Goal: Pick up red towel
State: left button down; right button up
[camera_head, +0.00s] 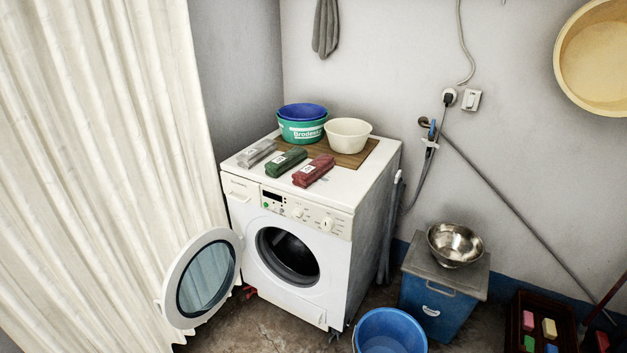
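A rolled red towel (313,170) with a pale label lies on the front part of the white washing machine's top (345,190). It is the rightmost of three rolled towels in a row. A dark green towel (286,160) lies to its left, and a grey towel (256,153) lies further left. The red towel is unobstructed in this view. Neither of my grippers shows in the view.
Behind the towels, a green tub with a blue basin (302,123) and a cream bowl (348,135) stand on a brown board (375,151). The machine's round door (205,279) hangs open at left. A blue bucket (390,330) and a blue box (432,305) stand at right.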

aim_at(319, 166)
jog(key=i+j+z, duration=0.1)
jog(key=z, duration=0.7)
jog(key=i+j+z, duration=0.2)
jog(key=j+z, duration=0.15)
jog(key=j, duration=0.2)
jog(key=i+j+z, duration=0.2)
jog(key=j, duration=0.15)
jog(key=i+j, duration=0.1)
jog(key=j, duration=0.35)
jog(key=i+j+z, duration=0.1)
jog(key=j, duration=0.35)
